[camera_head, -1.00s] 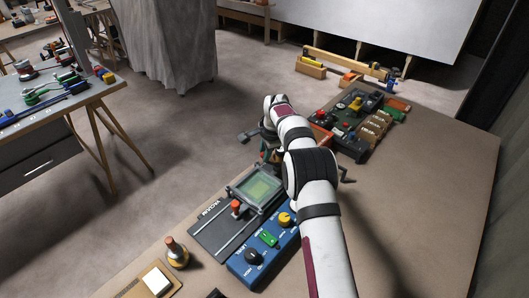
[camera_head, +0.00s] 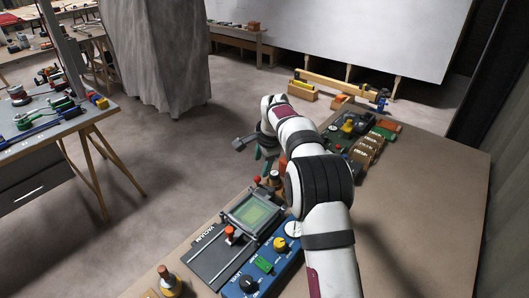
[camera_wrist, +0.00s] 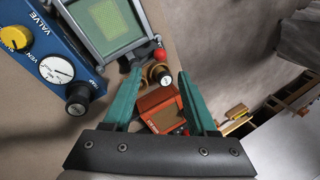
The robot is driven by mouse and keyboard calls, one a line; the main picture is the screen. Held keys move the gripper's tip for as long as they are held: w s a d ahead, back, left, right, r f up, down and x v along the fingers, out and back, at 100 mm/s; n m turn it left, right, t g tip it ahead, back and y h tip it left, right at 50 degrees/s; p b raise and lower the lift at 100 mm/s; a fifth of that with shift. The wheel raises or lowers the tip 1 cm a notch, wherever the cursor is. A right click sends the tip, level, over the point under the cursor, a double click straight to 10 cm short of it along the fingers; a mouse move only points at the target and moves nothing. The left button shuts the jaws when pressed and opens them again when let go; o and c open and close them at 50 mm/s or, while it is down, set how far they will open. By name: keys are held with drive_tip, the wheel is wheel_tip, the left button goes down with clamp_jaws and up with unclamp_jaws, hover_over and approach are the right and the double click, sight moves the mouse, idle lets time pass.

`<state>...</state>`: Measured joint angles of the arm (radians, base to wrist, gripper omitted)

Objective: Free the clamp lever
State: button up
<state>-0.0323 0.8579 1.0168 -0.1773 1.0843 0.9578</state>
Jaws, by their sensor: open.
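No part in view can be told for certain as the clamp lever. A small red ball knob (camera_wrist: 159,54) sits beside the grey-framed screen (camera_wrist: 112,27); it also shows in the head view (camera_head: 256,179). A lever with a red handle (camera_head: 230,233) stands on the dark VACUUM plate (camera_head: 205,262). My gripper (camera_wrist: 159,70) is open and empty, its green fingers spread either side of a brass-and-black knob (camera_wrist: 158,74). In the head view my gripper (camera_head: 265,157) is above the bench's far left edge, partly hidden by my wrist.
A blue VALVE panel (camera_wrist: 48,58) with a yellow knob and white dial adjoins the screen. An orange-red box (camera_wrist: 160,112) lies beyond the brass knob. Other boxes and panels (camera_head: 366,146) stand at the bench's far end. The bench's right side (camera_head: 425,215) is clear.

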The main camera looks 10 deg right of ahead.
drive_tip(key=v, duration=0.7)
drive_tip(key=shift+r, duration=0.15)
drive_tip(key=s+r+n+g, duration=0.1)
drive_tip(key=s+r+n, duration=0.3)
drive_tip(key=s, duration=1.1)
drive_tip(key=s+f+n+g, duration=0.1)
drive_tip(key=s+f+n, duration=0.1)
drive_tip(key=s, duration=1.2)
drive_tip(key=s+f+n+g, duration=0.2)
drive_tip(key=s+f+n, duration=0.1)
drive_tip(key=s, duration=1.2)
drive_tip(key=shift+s+f+y, duration=0.3)
drive_tip(key=shift+f, duration=0.1)
drive_tip(key=shift+o, duration=0.2)
